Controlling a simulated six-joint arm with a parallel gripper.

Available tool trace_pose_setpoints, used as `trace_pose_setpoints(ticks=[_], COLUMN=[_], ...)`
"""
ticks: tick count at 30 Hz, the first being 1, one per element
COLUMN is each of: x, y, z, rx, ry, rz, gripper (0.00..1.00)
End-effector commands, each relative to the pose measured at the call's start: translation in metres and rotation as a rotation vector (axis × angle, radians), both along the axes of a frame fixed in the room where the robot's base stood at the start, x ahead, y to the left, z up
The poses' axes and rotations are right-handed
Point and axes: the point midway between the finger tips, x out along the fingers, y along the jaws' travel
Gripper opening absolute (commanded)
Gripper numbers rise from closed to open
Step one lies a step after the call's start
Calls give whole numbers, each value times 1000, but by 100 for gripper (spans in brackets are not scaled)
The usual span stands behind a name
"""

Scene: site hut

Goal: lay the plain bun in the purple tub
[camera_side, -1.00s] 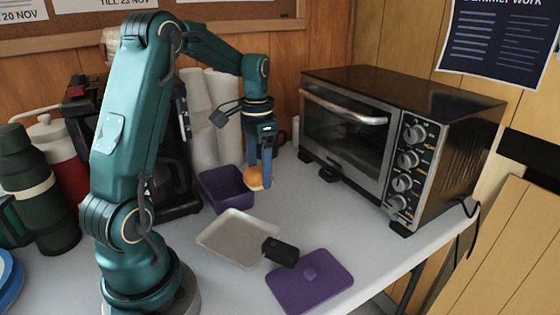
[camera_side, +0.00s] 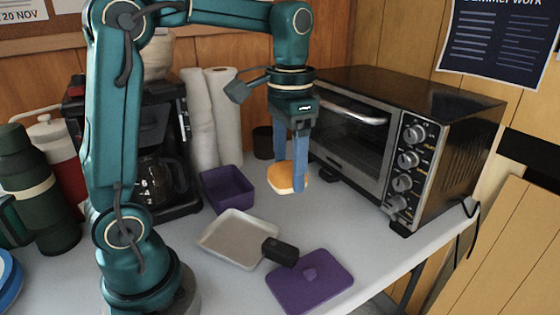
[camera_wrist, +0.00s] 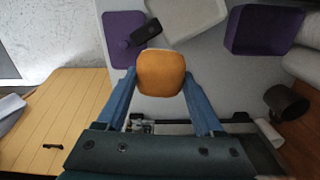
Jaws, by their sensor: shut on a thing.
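The plain bun (camera_side: 281,178) is golden brown and sits between the blue fingers of my gripper (camera_side: 299,186), which is shut on it. It is held up in the air, to the right of the purple tub. In the wrist view the bun (camera_wrist: 160,73) shows between both fingertips (camera_wrist: 160,84). The purple tub (camera_side: 228,190) stands open on the table, and its visible inside looks empty. It also shows in the wrist view (camera_wrist: 262,30) at the upper right. The bun is apart from the tub.
A pale shallow tray (camera_side: 225,246) lies in front of the tub, with a black block (camera_side: 280,252) at its right edge. A purple lid (camera_side: 309,280) lies nearer the front. A toaster oven (camera_side: 400,140) stands right, paper rolls (camera_side: 212,115) and a dark cup (camera_side: 263,142) behind.

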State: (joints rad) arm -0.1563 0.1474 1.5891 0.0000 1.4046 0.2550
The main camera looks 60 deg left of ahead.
Motion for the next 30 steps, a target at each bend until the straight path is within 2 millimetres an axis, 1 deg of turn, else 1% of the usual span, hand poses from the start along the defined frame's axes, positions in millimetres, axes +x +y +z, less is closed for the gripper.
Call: trace_pose_setpoints(ticks=[3, 8, 20, 25, 26, 28, 29, 30], x=[-5, -5, -5, 1, 3, 8, 10, 13], y=[0, 1, 1, 2, 3, 14, 21, 32], z=[0, 0, 0, -1, -2, -6, -8, -12], rx=[0, 0, 0, 0, 0, -1, -1, -1], ry=[1, 1, 0, 0, 1, 3, 4, 3], rz=[75, 101, 94, 4, -21, -67, -81, -95], gripper=[5, 5, 5, 5, 5, 5, 5, 5])
